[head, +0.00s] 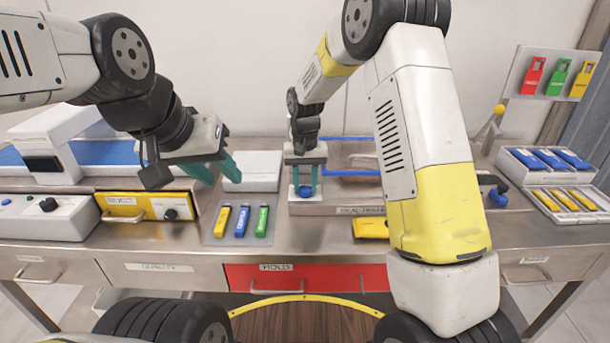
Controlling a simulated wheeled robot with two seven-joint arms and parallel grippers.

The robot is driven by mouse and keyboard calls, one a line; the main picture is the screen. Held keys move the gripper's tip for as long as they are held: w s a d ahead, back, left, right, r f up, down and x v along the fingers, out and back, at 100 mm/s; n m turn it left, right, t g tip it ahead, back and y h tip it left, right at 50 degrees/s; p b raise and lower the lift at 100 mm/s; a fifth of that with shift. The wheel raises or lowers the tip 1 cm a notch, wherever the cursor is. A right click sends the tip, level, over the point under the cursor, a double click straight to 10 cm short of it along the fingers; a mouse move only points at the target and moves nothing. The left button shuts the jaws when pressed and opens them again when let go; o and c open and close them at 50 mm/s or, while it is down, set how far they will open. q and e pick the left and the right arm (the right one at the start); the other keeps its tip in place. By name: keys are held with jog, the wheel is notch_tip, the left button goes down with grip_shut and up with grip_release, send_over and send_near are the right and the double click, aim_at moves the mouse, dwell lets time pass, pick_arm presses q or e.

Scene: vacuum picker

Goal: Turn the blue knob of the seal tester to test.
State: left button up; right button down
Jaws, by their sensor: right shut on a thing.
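The blue knob (305,192) is on top of a small grey unit (308,209) near the middle of the bench, which looks like the seal tester. My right gripper (305,188) points straight down from above, its teal fingers on either side of the knob and shut on it. The fingers hide part of the knob, and I cannot read its setting. My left gripper (217,172) hangs to the left, above the bench, with its teal fingers apart and nothing between them.
Yellow, blue and green tools (241,222) lie on a grey mat left of the tester. A white box (252,171) stands behind. A yellow block (370,228) lies to the right, partly behind my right arm. Trays of blue and yellow pieces (555,180) stand far right.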

jog(key=c, duration=1)
grip_release()
